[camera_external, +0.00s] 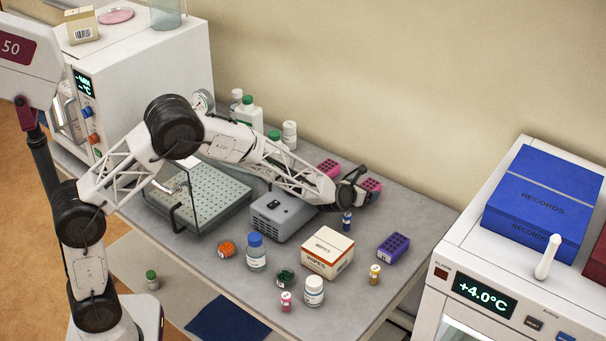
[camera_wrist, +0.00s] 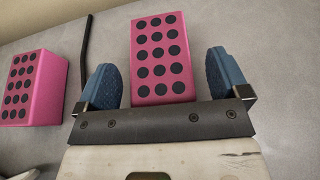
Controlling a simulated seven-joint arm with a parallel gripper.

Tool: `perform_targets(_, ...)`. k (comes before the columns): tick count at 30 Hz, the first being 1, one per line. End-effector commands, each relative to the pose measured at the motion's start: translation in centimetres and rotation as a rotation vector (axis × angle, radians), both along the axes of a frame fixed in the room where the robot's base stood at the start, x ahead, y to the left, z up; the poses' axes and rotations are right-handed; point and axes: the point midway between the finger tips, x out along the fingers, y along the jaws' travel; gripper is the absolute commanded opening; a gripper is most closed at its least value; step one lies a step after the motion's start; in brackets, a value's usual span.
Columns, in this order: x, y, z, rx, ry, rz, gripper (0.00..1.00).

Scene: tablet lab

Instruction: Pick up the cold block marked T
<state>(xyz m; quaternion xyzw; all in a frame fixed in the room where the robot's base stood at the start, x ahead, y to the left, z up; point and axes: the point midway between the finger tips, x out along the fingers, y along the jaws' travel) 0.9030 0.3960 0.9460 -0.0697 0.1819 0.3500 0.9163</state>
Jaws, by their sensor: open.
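A pink block with rows of dark round wells (camera_wrist: 161,40) lies between the two blue fingertips of my gripper (camera_wrist: 163,82) in the wrist view. The fingers stand on either side of it, with a gap visible on each side, and my gripper is open. In the external view this block (camera_external: 374,185) shows just past my gripper (camera_external: 360,184), partly hidden by it. A second pink block (camera_wrist: 32,88) lies to the left in the wrist view, and behind my forearm in the external view (camera_external: 328,167). A purple block (camera_external: 393,246) sits nearer the front. I cannot read a T on any block.
A dark rod (camera_wrist: 85,50) lies between the two pink blocks. A small blue-capped vial (camera_external: 347,221) stands just below my gripper. A white and orange box (camera_external: 327,252), a grey device (camera_external: 283,216) and several bottles stand nearby. The bench (camera_external: 420,215) is clear to the right.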

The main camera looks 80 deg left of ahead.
Motion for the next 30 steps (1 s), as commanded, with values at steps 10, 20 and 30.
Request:
perform_targets(10, 1.14, 0.97, -0.65, 0.0, 0.0, -0.001, 0.94)
perform_targets(20, 1.12, 0.96, -0.67, 0.0, 0.0, -0.001, 0.94)
perform_targets(30, 1.11, 0.97, -0.67, 0.0, 0.001, -0.001, 0.71)
